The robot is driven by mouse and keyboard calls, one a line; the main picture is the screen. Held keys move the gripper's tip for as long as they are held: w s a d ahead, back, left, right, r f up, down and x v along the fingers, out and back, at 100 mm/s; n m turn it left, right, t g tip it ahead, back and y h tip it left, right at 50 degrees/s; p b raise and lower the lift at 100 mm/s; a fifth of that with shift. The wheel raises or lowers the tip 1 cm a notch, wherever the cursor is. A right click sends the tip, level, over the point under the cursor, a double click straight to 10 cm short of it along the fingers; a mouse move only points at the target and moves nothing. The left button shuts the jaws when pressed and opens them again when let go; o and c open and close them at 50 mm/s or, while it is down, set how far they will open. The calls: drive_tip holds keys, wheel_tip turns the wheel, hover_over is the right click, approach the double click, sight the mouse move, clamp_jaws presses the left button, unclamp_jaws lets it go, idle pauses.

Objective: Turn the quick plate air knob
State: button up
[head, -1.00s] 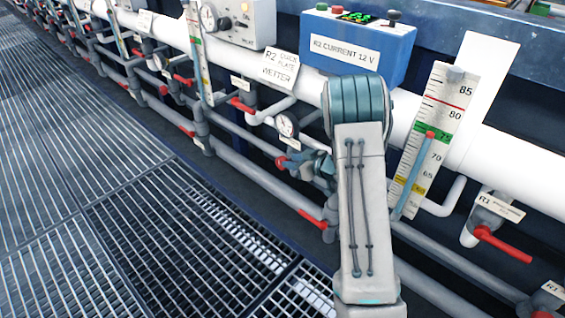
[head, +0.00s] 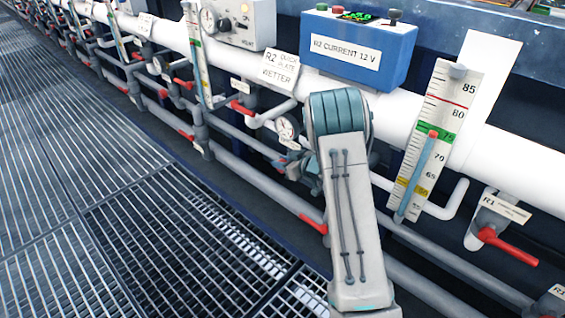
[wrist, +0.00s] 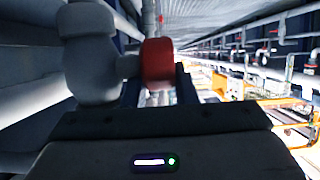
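A red knob (wrist: 157,60) on a pale grey fitting (wrist: 90,52) fills much of the upper wrist view. No label on it is readable there. My gripper (wrist: 158,88) points at it. The dark fingers stand apart, one below each side of the knob, with a bright gap between them. I cannot tell whether they touch the knob. In the head view, my gripper (head: 300,168) is small beside the lower pipes, partly hidden by my arm. The knob is too small or hidden to pick out there.
A round gauge (head: 286,127) sits just above my gripper. Red-handled valves (head: 508,246) and grey pipes run along the rack. A blue box marked R2 CURRENT 12 V (head: 357,45) and a scale board (head: 437,130) stand nearby. The grating floor (head: 120,220) at left is clear.

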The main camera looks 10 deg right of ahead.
drive_tip(key=shift+f+b, duration=0.15)
drive_tip(key=shift+b, duration=0.2)
drive_tip(key=shift+s+d+f+t+b, duration=0.1)
drive_tip(key=shift+t+b, duration=0.3)
drive_tip(key=t+y+b, duration=0.1)
drive_tip(key=b, duration=0.1)
drive_tip(key=shift+s+d+f+y+b, duration=0.1)
drive_tip(key=shift+y+b, duration=0.2)
drive_tip(key=shift+b, duration=0.1)
drive_tip(key=shift+s+d+r+t+y+b, duration=0.1)
drive_tip(key=shift+t+y+b, duration=0.4)
drive_tip(key=shift+t, duration=0.2)
drive_tip(key=shift+s+r+t+y+b, duration=0.1)
drive_tip(key=shift+t+y+b, duration=0.3)
drive_tip(key=shift+t+b, duration=0.25)
drive_tip(key=o, duration=0.7)
